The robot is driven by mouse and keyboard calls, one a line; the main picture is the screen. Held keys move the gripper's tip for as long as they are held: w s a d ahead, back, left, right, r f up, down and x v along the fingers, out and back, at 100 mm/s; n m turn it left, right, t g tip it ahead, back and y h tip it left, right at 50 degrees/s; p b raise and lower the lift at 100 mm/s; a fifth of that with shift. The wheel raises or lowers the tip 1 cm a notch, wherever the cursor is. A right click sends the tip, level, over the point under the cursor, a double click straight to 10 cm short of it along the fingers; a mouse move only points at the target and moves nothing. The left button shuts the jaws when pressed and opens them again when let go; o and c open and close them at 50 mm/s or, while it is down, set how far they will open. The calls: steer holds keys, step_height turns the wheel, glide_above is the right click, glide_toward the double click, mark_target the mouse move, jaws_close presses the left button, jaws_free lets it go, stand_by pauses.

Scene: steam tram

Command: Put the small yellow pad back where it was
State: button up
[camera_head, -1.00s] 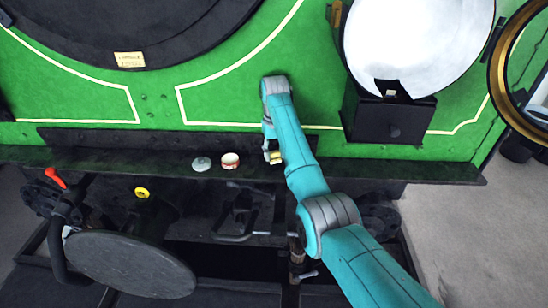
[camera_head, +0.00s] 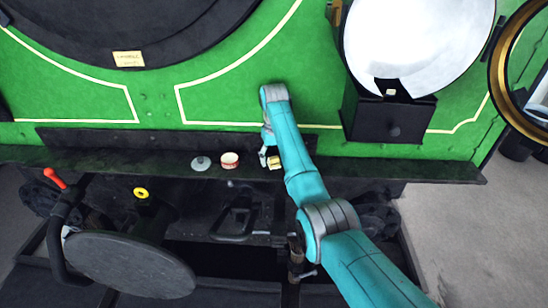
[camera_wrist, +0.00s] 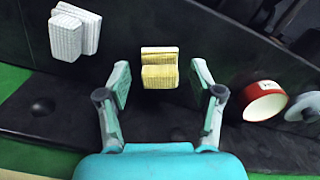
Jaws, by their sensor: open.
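The small yellow pad (camera_wrist: 159,76) is a ribbed block with a paler strip along its far edge. In the wrist view it sits on the dark ledge, just past and between the fingertips. My gripper (camera_wrist: 160,92) is open, with a gap on each side of the pad. In the head view the pad (camera_head: 276,163) is at the right of my gripper (camera_head: 265,157) on the ledge below the green panel, partly hidden by my arm. A pair of whitish ribbed pads (camera_wrist: 73,32) lies at the upper left of the wrist view.
A red-and-white round tin (camera_head: 229,160) and a grey lid (camera_head: 201,163) stand on the ledge (camera_head: 400,168), left of my gripper. The tin (camera_wrist: 263,100) is close to the right finger in the wrist view. A black box (camera_head: 390,120) is on the right.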

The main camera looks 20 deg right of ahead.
mark_target(274, 158)
step_height(274, 158, up, 12)
stand_by(0.5)
